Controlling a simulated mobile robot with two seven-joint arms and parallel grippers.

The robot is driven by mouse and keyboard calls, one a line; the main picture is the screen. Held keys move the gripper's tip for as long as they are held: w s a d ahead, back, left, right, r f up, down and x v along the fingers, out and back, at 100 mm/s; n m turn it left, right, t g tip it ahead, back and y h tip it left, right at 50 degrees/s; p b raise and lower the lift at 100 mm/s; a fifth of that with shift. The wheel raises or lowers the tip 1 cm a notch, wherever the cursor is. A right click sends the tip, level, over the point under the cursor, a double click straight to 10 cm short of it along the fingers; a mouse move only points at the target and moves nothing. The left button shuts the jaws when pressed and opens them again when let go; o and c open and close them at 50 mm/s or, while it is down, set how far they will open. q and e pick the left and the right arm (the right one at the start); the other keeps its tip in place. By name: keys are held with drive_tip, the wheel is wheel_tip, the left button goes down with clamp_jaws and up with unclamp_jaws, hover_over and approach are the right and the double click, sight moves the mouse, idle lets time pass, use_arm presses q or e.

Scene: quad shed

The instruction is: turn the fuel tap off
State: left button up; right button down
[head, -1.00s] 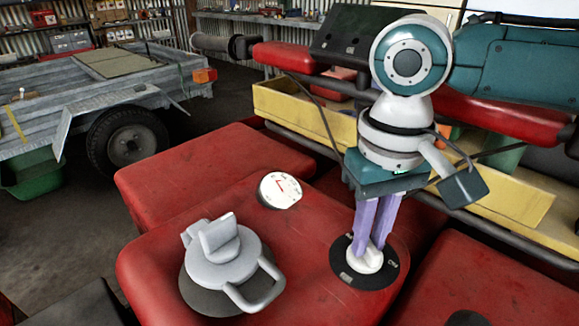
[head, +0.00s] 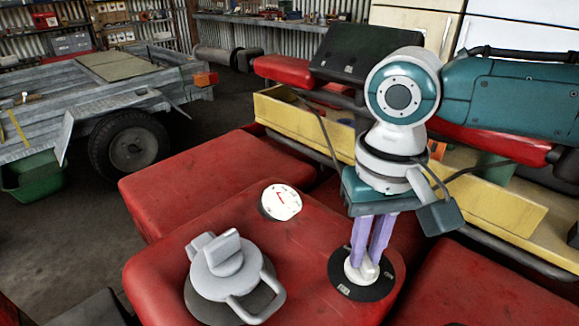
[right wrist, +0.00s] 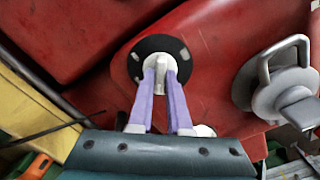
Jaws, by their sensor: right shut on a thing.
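The fuel tap is a white knob (head: 362,271) on a round black plate (head: 377,287) with small pale labels, set in the red bodywork (head: 312,281). My left gripper is out of view.
A grey filler cap (head: 225,266) with a loop handle stands left of the tap. A round white gauge (head: 281,202) lies behind it. A yellow tray (head: 487,194) and dark rack bars are behind my right arm. A trailer (head: 100,95) stands at the far left.

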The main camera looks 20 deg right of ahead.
drive_tip(key=m+p, duration=0.1)
drive_tip(key=p, duration=0.1)
drive_tip(key=m+p, duration=0.4)
drive_tip(key=shift+s+r, duration=0.1)
drive_tip(key=shift+r, duration=0.15)
drive_tip(key=m+p, duration=0.2)
drive_tip(key=m, duration=0.1)
drive_tip(key=shift+f+m+p, duration=0.15)
drive_tip(key=shift+m+p, duration=0.2)
drive_tip(key=shift+m, duration=0.05)
drive_tip(key=shift+m+p, duration=0.3)
drive_tip(key=shift+m, duration=0.3)
drive_tip(key=shift+f, duration=0.1)
drive_tip(key=c, duration=0.9)
unclamp_jaws()
drive_tip(key=shift+o, duration=0.2)
